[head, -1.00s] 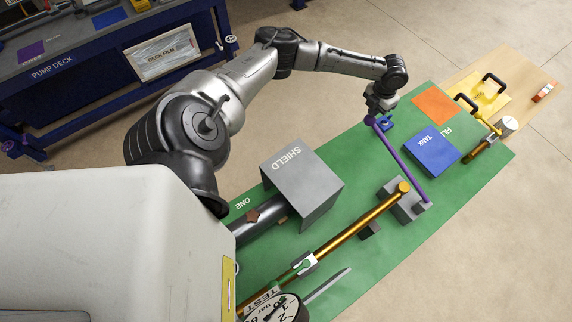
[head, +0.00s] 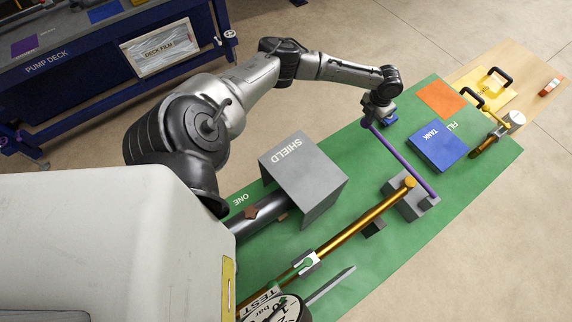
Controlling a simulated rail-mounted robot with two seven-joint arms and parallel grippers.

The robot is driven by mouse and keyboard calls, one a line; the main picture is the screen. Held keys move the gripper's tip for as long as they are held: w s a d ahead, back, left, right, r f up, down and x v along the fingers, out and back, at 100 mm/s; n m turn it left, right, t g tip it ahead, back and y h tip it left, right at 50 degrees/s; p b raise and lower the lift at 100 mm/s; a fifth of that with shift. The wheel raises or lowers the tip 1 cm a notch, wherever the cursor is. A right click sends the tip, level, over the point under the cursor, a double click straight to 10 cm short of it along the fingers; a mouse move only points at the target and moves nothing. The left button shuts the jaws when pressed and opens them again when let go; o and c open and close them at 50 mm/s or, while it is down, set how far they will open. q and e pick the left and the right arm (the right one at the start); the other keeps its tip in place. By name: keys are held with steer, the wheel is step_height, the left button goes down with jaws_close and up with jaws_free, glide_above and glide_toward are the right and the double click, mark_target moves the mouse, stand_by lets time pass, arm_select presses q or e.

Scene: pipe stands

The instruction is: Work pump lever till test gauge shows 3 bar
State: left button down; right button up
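The purple pump lever (head: 400,160) slants from a grey block (head: 413,203) up to the left. My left gripper (head: 371,118) is at the lever's upper end and seems to touch it. Its fingers are too small and hidden to tell whether they are closed. The test gauge (head: 278,309) is a round white dial marked TEST and bar at the bottom edge. The frame cuts it off, and I cannot read its needle. My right gripper is not in view.
A brass pipe (head: 360,229) runs from the grey block towards the gauge, with a green-handled valve (head: 306,264) on it. A grey SHIELD box (head: 303,172) stands left of the pipe. The blue TANK (head: 438,147) and an orange pad (head: 441,99) lie right of my gripper.

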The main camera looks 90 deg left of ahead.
mark_target(363, 123)
arm_select(q)
steer(key=f+b, duration=0.1)
steer(key=f, duration=0.1)
steer(key=s+f+b, duration=0.1)
steer(key=f, duration=0.1)
steer(key=s+f+b, duration=0.1)
steer(key=f, duration=0.1)
steer(key=shift+d+f, duration=0.1)
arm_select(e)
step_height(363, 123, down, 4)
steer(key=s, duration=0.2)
arm_select(q)
steer(key=shift+s+r, duration=0.1)
steer(key=shift+r, duration=0.1)
steer(key=shift+r+p, duration=0.35)
steer(key=w+r+p, duration=0.1)
steer(key=r, duration=0.1)
steer(key=w+r+p, duration=0.1)
steer(key=r+p, duration=0.1)
steer(key=w+r+p, duration=0.1)
steer(key=r, duration=0.1)
steer(key=shift+w+a+r, duration=0.2)
steer(key=shift+r, duration=0.1)
step_height(363, 123, up, 7)
steer(key=p, duration=0.5)
steer(key=shift+w, duration=0.4)
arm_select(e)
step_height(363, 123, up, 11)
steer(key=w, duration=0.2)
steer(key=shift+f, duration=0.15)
